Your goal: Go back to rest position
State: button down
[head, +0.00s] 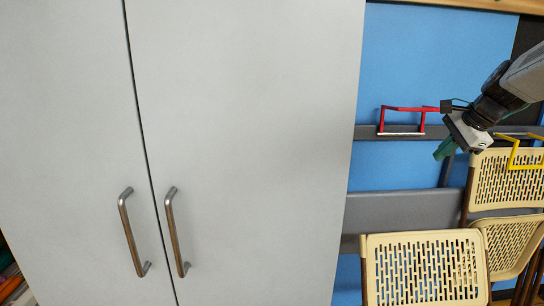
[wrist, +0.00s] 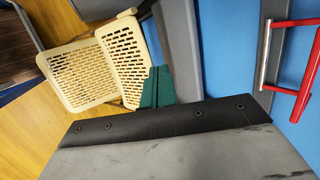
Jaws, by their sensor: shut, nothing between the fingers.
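My gripper (head: 444,149) is at the right of the head view, in front of the blue wall panel (head: 430,60). Its green fingers are together with nothing between them. They also show in the wrist view (wrist: 157,87), in front of the beige chairs. My arm reaches in from the right edge, and the gripper hangs down and to the left, apart from the cabinet.
A grey cabinet (head: 240,90) with two closed doors and metal handles fills the left. A red bracket (head: 405,110) and a yellow bracket (head: 513,150) are beside my gripper. Beige perforated chairs (head: 425,265) stand at lower right. A wooden floor (wrist: 70,140) shows.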

jog(key=s+a+f+n+g+h, duration=0.1)
jog(key=s+a+f+n, duration=0.2)
jog(key=s, duration=0.9)
jog(key=s+a+f+n+g, duration=0.2)
jog(key=s+a+n, duration=0.6)
jog(key=s, duration=0.4)
jog(key=s+a+f+n+g+h, duration=0.1)
jog(key=s+a+f+n, duration=0.3)
jog(key=s, duration=0.9)
jog(key=shift+a+n+h, duration=0.3)
jog(key=shift+a+n, duration=0.8)
jog(key=shift+f, duration=0.1)
